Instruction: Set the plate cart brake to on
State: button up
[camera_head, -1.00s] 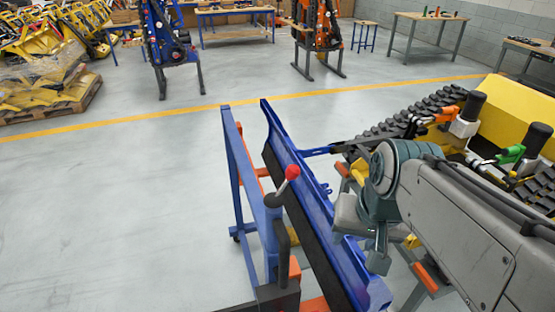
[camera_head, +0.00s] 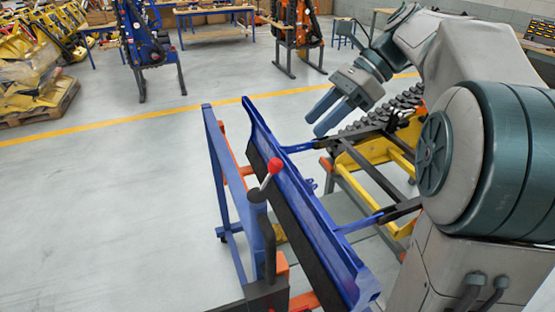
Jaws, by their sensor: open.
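The plate cart (camera_head: 216,170) is a blue and orange frame on castors in the lower middle. It carries a long blue plate (camera_head: 290,170) with a black lower face. A lever with a red knob (camera_head: 274,166) and a short metal rod stands at the cart's near end, tilted up to the right. I cannot tell from the picture which brake setting it shows. My gripper (camera_head: 317,125) is open and empty, with its two blue-grey fingers pointing down and left. In the picture it is above and right of the red knob, beyond the plate's far half, and apart from the lever.
A yellow tracked carrier (camera_head: 385,160) with black tracks stands to the right, joined to the plate by blue and black arms. My arm fills the right side. The floor left of the cart is clear. Workbenches (camera_head: 215,12) and machines stand at the back.

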aim_at(278, 160)
jog(key=x, duration=1.1)
jog(key=shift+a+f, duration=0.25)
jog(key=shift+f, duration=0.05)
jog(key=shift+s, duration=0.1)
grip_shut()
